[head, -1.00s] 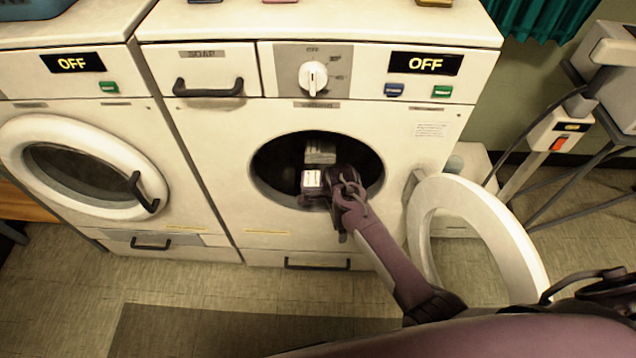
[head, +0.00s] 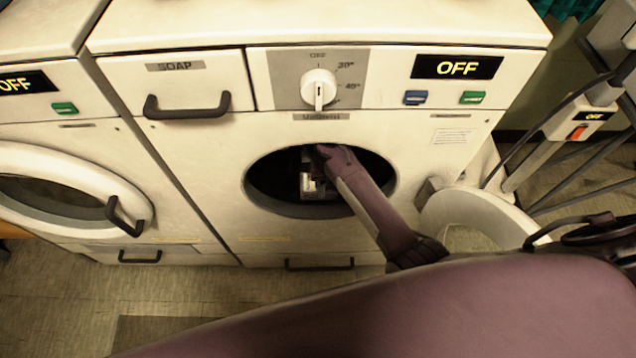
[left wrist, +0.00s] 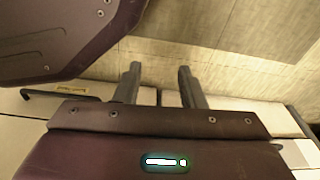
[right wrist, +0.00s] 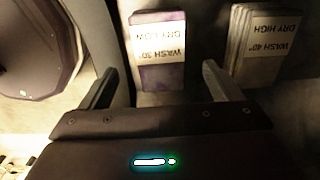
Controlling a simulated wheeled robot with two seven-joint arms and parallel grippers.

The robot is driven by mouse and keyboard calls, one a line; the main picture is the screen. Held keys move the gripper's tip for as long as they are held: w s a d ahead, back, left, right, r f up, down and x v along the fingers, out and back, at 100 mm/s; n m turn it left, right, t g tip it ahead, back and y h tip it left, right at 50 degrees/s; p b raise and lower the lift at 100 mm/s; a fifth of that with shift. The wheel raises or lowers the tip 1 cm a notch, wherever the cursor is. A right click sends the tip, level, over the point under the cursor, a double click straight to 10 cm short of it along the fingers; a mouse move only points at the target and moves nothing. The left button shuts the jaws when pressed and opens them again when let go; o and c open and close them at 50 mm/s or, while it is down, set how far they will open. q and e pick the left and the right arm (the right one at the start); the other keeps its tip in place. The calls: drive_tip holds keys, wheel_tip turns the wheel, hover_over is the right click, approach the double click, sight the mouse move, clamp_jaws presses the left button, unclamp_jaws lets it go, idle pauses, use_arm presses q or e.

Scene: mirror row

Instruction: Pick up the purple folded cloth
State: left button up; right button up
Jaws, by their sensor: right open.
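The purple folded cloth (right wrist: 160,75) shows in the right wrist view inside the dark washer drum, with a white label reading WASH 30, DRY LOW. My right gripper (right wrist: 158,68) is open, with one finger on either side of the cloth's near end; I cannot tell whether they touch it. In the head view my right gripper (head: 322,160) is inside the round door opening, and the cloths there are mostly hidden behind it. My left gripper (left wrist: 158,70) is open and empty, over the floor near a machine front.
A grey folded cloth (right wrist: 262,50) labelled WASH 40, DRY HIGH lies right of the purple one. The middle washer (head: 210,160) has its round door (head: 470,205) swung open to the right. A shut washer (head: 60,195) stands at left.

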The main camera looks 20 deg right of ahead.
wheel_tip(320, 180, down, 5)
drive_tip(key=shift+b, duration=0.55)
drive_tip(key=shift+f, duration=0.2)
use_arm(q)
drive_tip(key=shift+w+d+r, duration=0.1)
drive_tip(key=shift+w+r, duration=0.2)
drive_tip(key=shift+w, duration=0.3)
drive_tip(key=shift+w+d+r, duration=0.1)
drive_tip(key=shift+w+r, duration=0.15)
drive_tip(key=shift+w, duration=0.3)
use_arm(e)
drive_tip(key=shift+c, duration=0.4)
drive_tip(key=c, duration=1)
